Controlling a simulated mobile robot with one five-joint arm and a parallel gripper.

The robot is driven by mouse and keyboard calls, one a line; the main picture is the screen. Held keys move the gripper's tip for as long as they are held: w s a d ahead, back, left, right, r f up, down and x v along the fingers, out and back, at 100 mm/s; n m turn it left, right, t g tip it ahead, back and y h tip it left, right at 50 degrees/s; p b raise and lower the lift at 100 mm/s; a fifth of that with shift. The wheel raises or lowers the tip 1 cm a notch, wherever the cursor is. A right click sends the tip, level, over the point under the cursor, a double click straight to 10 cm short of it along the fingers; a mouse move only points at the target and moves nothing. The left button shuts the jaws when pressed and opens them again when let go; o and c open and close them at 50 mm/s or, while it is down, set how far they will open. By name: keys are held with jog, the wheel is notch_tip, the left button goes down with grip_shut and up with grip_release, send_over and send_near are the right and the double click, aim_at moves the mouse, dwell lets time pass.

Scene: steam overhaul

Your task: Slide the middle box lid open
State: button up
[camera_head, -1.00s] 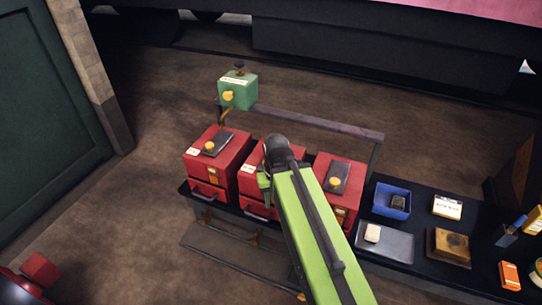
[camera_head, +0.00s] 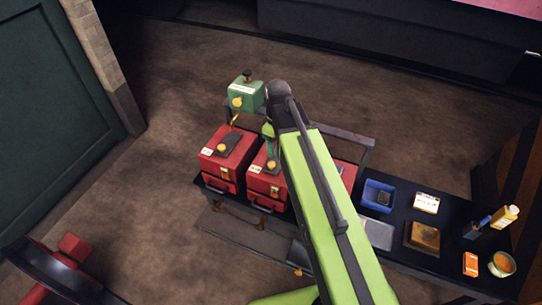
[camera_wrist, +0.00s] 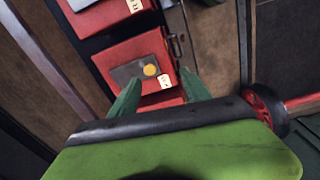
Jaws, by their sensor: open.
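The middle red box (camera_head: 262,184) stands in a row of three on the dark bench. Its yellow knob (camera_head: 271,166) shows, but my arm hides much of its top. My gripper (camera_head: 268,137) is above the back of this box. In the wrist view, a red box (camera_wrist: 108,62) with a dark lid plate (camera_wrist: 127,72) and yellow knob (camera_wrist: 149,70) lies ahead, apparently the middle one. My open gripper (camera_wrist: 161,82) has its green fingers spread near the knob side, with nothing between them. Contact cannot be told. The lid looks in place.
The left red box (camera_head: 228,160) is close beside; the right one (camera_head: 349,174) is mostly behind my arm. A green box (camera_head: 245,97) and a rail (camera_head: 330,138) stand behind. A blue bin (camera_head: 371,196) and small items sit at right. Open floor lies left.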

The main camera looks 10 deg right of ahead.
aim_at(272, 164)
jog(key=w+n, duration=0.6)
jog(key=n, duration=0.4)
notch_tip(272, 164, down, 18)
jog(key=b, duration=1.7)
jog(key=shift+w+r+b, duration=0.1)
jog(key=shift+r+b, duration=0.05)
jog(key=shift+b, duration=0.15)
jog(key=shift+r, duration=0.1)
jog(key=shift+c, duration=0.5)
grip_shut()
